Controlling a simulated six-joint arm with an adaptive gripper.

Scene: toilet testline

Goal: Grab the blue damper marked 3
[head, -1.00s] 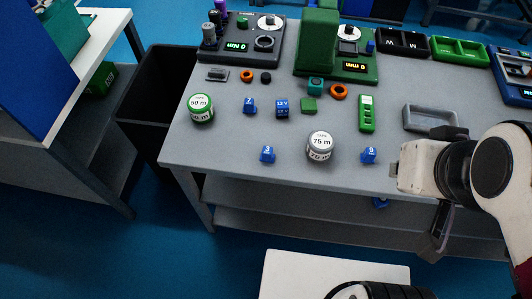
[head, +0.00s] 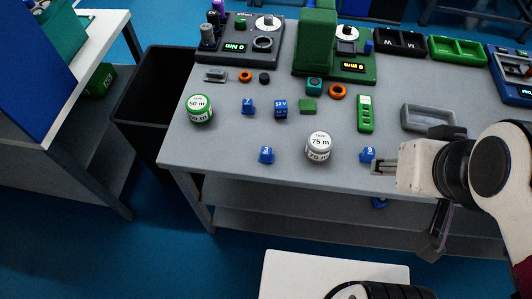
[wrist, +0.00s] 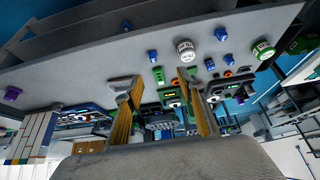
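The blue damper marked 3 (head: 266,155) stands near the front edge of the grey table in the head view, left of the white 75 m tape (head: 319,148). In the wrist view, a small blue piece (wrist: 222,34) beyond the white tape (wrist: 187,54) appears to be it; its mark is unreadable there. My gripper (head: 383,167) is at the table's front edge, well right of damper 3 and close to the blue damper marked 9 (head: 367,155). In the wrist view, my gripper (wrist: 156,82) has its two fingers spread apart with nothing held between them.
A blue damper marked 7 (head: 248,106), a blue 12 V block (head: 281,109) and a green 50 m tape (head: 200,109) stand farther back. A grey tray (head: 430,118) and green device (head: 365,113) are to the right. The table between damper 3 and the 75 m tape is clear.

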